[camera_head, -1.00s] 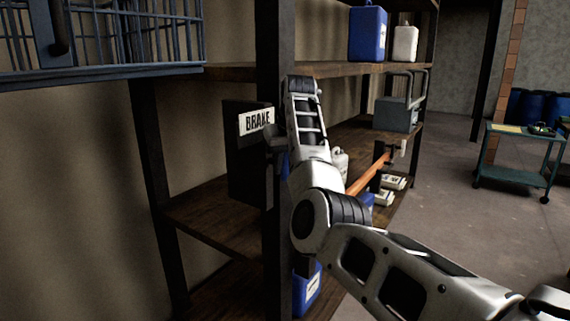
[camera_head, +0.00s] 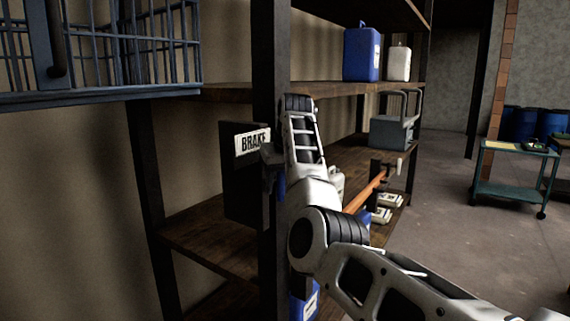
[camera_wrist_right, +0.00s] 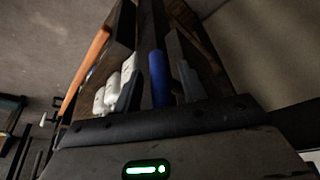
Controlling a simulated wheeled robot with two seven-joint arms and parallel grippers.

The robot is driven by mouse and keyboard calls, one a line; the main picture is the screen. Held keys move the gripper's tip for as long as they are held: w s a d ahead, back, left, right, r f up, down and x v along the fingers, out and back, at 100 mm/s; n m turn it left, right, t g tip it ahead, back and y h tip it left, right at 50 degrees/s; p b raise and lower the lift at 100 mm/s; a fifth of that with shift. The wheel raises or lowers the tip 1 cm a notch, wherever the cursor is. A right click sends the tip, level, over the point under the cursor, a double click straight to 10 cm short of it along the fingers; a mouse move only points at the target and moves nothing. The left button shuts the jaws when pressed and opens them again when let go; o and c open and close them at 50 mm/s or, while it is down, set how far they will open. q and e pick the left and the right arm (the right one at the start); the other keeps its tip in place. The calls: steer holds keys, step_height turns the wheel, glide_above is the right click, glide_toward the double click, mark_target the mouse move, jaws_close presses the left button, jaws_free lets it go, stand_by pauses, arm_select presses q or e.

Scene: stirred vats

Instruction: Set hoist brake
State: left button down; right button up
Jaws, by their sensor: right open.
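A dark box (camera_head: 240,185) with a white BRAKE label (camera_head: 252,142) is mounted by the black shelf post at the middle left of the head view. My right arm reaches up from the lower right, and its dark right gripper (camera_head: 269,172) is right beside the box's right edge. It is open; the head view does not show clearly whether it touches the box. In the right wrist view, the gripper's dark body with a green light fills the bottom. My left gripper is not in view.
A blue wire cage (camera_head: 165,45) hangs at the upper left. The shelf (camera_head: 225,92) holds a blue jug (camera_head: 361,55), a white jug (camera_head: 398,63) and a grey box (camera_head: 391,132). An orange bar (camera_head: 364,194) lies right of my arm. A green cart (camera_head: 515,190) stands on open floor.

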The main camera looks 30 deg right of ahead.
steer(key=d+b+v, duration=0.1)
steer(key=b+v, duration=0.1)
steer(key=v, duration=1.3)
steer(key=shift+a+r+b, duration=0.2)
steer(key=shift+a+b, duration=0.1)
steer(key=shift+a, duration=0.15)
